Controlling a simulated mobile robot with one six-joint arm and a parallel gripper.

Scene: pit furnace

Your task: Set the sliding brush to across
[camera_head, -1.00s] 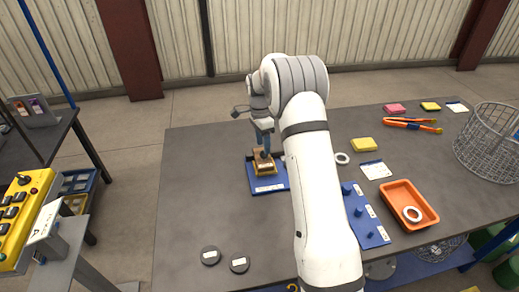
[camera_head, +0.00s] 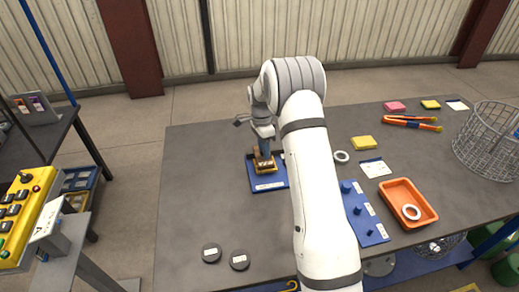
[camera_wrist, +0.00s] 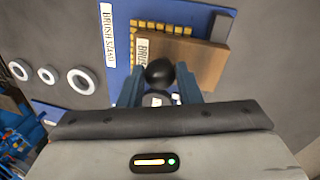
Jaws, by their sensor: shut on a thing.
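The sliding brush is a brown wooden block (camera_wrist: 200,62) with a black round knob (camera_wrist: 159,72) and a white label. It sits on a blue plate (camera_wrist: 222,12) marked "BRUSH", over a row of yellow teeth, and lies slightly skewed to that row. In the head view the brush (camera_head: 266,163) is on the blue plate (camera_head: 268,184), partly hidden by my gripper. My gripper (camera_wrist: 160,92) has its two blue fingers on either side of the knob, shut on it. In the head view my gripper (camera_head: 264,150) points down at the brush.
A blue board with knobs (camera_head: 362,212), an orange tray (camera_head: 409,203) holding a white ring, and a yellow block (camera_head: 363,143) are to the right. A wire basket (camera_head: 490,140) stands far right. Two dark discs (camera_head: 211,253) lie at the front. The table's left side is clear.

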